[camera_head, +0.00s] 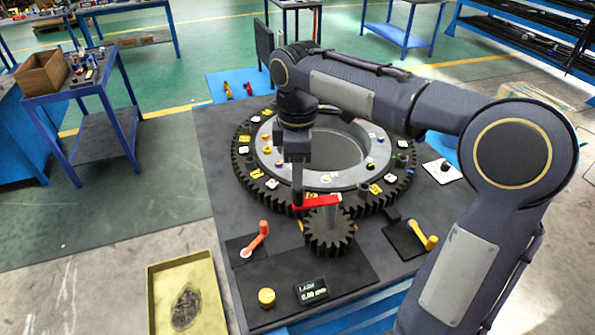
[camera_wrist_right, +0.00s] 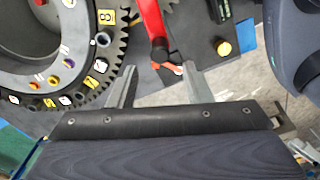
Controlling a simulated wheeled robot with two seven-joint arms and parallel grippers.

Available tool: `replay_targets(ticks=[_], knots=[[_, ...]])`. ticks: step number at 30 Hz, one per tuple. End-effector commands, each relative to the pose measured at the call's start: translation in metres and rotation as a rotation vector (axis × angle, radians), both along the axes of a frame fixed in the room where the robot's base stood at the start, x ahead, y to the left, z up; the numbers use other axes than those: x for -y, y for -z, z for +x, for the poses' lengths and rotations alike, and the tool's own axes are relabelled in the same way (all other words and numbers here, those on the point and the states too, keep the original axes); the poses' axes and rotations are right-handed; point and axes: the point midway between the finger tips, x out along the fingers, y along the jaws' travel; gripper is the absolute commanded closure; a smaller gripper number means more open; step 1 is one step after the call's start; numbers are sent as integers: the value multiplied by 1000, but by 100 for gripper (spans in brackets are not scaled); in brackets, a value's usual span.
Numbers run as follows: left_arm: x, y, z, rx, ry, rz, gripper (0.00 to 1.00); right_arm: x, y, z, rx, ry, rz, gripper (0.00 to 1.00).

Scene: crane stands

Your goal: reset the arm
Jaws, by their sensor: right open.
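A red arm (camera_head: 316,203) sits on top of a post above a small dark gear (camera_head: 328,232), beside the large toothed ring (camera_head: 245,165). My right gripper (camera_head: 298,190) points down close to the red arm's left end and hides part of the ring. In the right wrist view the red arm (camera_wrist_right: 151,18) runs down toward the space between my two spread fingers (camera_wrist_right: 160,70). The gripper is open; I cannot tell whether a finger touches the red arm. My left gripper is not in view.
An orange crank handle (camera_head: 257,238) and a yellow one (camera_head: 424,236) flank the small gear. A yellow knob (camera_head: 266,297) and a small display (camera_head: 312,291) are at the front. A yellow tray (camera_head: 187,258) lies left of the table. A blue cart (camera_head: 88,95) stands farther left.

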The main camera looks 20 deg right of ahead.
Motion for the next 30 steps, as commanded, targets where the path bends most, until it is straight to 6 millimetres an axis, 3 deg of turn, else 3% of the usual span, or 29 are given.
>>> replay_targets(ticks=[15, 18, 23, 30], knots=[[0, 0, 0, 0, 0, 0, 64, 0, 0, 0, 0, 2, 0, 55], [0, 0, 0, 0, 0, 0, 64, 3, -1, -9, 13, 37, 9, 55], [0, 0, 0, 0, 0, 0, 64, 15, -3, -54, 80, 250, 84, 55], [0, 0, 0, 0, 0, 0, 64, 16, 26, -149, 186, 781, 327, 55]])
